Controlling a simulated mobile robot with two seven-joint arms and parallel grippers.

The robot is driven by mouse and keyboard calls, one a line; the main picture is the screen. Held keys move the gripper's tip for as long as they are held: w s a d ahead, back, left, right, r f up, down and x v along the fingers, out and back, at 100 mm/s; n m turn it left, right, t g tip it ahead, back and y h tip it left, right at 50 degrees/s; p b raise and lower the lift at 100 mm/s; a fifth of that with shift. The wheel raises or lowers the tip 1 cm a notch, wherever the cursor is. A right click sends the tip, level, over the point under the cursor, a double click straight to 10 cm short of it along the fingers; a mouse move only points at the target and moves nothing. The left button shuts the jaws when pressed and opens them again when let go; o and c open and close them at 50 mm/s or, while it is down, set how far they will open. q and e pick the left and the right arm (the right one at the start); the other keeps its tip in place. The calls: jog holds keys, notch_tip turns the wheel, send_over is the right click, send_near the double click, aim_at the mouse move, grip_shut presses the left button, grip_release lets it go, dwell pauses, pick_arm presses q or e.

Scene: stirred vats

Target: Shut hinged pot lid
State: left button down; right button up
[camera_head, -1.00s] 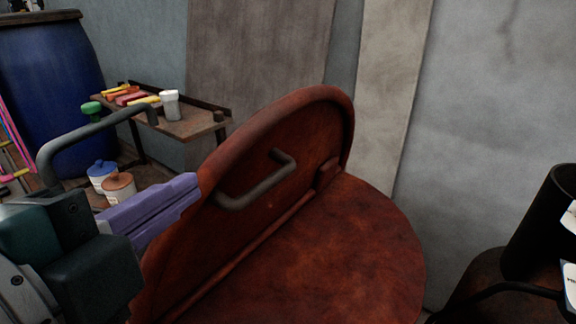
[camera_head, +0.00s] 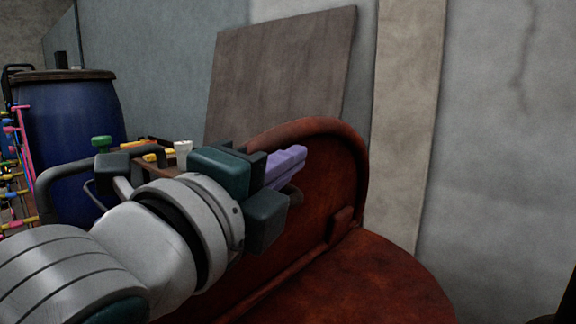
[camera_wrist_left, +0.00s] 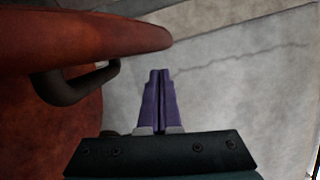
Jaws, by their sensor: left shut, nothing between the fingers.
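The hinged lid (camera_head: 345,175) is a rusty red-brown plate with a thick rounded rim, standing raised at the edge of the flat red-brown pot top (camera_head: 370,285). My left gripper (camera_head: 303,155) has purple fingers, shut and empty, in front of the lid's upper face in the head view. It hides most of the lid's dark bar handle. In the left wrist view the fingers (camera_wrist_left: 159,75) are together, right of the lid rim (camera_wrist_left: 100,32) and the dark handle (camera_wrist_left: 75,88), apart from both in the picture. Contact with the lid cannot be told. My right gripper is not in view.
A blue barrel (camera_head: 75,115), a white cup (camera_head: 183,150) and a green-topped item (camera_head: 101,143) are farther back. A brown panel (camera_head: 285,70) leans on the grey wall (camera_head: 500,130).

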pick_arm(q)
jog(key=shift+w+a+r, duration=0.2)
jog(key=shift+w+a, duration=0.25)
jog(key=shift+a, duration=0.3)
jog(key=shift+w+a+r, duration=0.15)
jog(key=shift+w+a, duration=0.25)
jog(key=shift+a, duration=0.3)
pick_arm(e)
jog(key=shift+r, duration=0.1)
